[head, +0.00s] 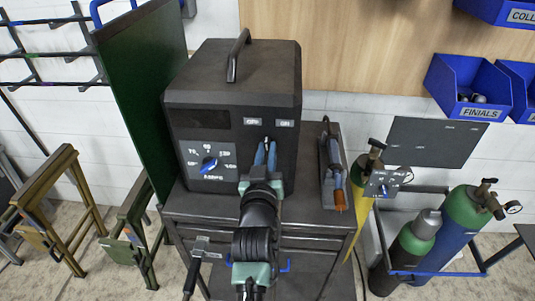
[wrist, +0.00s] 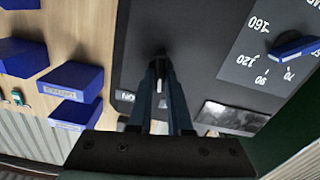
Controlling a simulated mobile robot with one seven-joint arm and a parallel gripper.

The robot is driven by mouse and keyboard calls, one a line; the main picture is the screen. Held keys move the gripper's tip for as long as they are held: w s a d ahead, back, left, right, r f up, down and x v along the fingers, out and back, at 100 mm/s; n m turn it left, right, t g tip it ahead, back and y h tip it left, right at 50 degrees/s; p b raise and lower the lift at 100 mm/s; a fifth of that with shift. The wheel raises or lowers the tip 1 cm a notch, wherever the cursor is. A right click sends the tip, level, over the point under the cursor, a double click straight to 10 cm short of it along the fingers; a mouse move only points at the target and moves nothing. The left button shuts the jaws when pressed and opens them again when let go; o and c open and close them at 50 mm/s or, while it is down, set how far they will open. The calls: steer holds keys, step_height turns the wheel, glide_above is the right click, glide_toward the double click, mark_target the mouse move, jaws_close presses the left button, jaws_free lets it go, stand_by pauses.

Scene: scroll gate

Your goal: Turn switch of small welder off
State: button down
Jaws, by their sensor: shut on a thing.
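The small welder (head: 235,75) is a dark box with a top handle, standing on a dark cart. Its front carries an OFF label (head: 251,121), an ON label (head: 285,123) and a blue amps knob (head: 209,163). My gripper (head: 266,148) is at the front face, just below and between the two labels. In the wrist view my gripper (wrist: 160,68) is shut on the switch (wrist: 159,57), a small part mostly hidden between the fingers. The ON label (wrist: 125,96) lies beside the fingers there. I cannot tell which way the switch points.
A torch with an orange tip (head: 340,200) rests on the cart's (head: 310,216) right side. Gas cylinders (head: 455,225) stand at the right. A green panel (head: 140,90) stands close at the welder's left. Blue bins (head: 468,88) hang on the wall.

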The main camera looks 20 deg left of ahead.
steer(key=n, duration=0.5)
steer(key=shift+a+f+n, duration=0.1)
steer(key=shift+f+n, duration=0.05)
steer(key=shift+n, duration=0.25)
stand_by(0.4)
steer(key=c, duration=0.8)
jaws_free()
steer(key=shift+c, duration=0.2)
steer(key=shift+s, duration=0.1)
steer(key=b+v, duration=0.1)
steer(key=v, duration=1.2)
steer(key=shift+r, duration=0.2)
